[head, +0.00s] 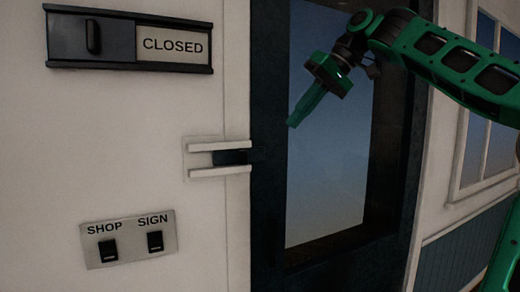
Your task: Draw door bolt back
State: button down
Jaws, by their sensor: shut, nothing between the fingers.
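The door bolt (234,157) is a dark bar between two pale rails of a bracket (207,172) on the wall and door frame. Its right end meets the edge of the dark door (268,200), and I cannot tell how far it reaches in. My gripper (292,123) is green, shut and empty. It is in front of the door's glass, above and to the right of the bolt, apart from it, and points down and left.
A sliding sign (173,45) reading CLOSED is on the wall at upper left. A switch plate (130,240) labelled SHOP and SIGN, with two dark switches, is below. A white-framed window (462,190) is at right. The wall around the bracket is clear.

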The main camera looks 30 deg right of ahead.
aim_at(259, 148)
jog(key=x, duration=0.3)
jog(key=a+x, duration=0.1)
jog(key=x, duration=0.3)
jog(key=r+x, duration=0.1)
jog(key=x, duration=0.3)
jog(key=shift+s+a+f, duration=0.15)
jog(key=shift+s+a, duration=0.05)
jog(key=shift+a, duration=1)
jog(key=shift+s+a, duration=0.1)
jog(key=shift+a, duration=2.75)
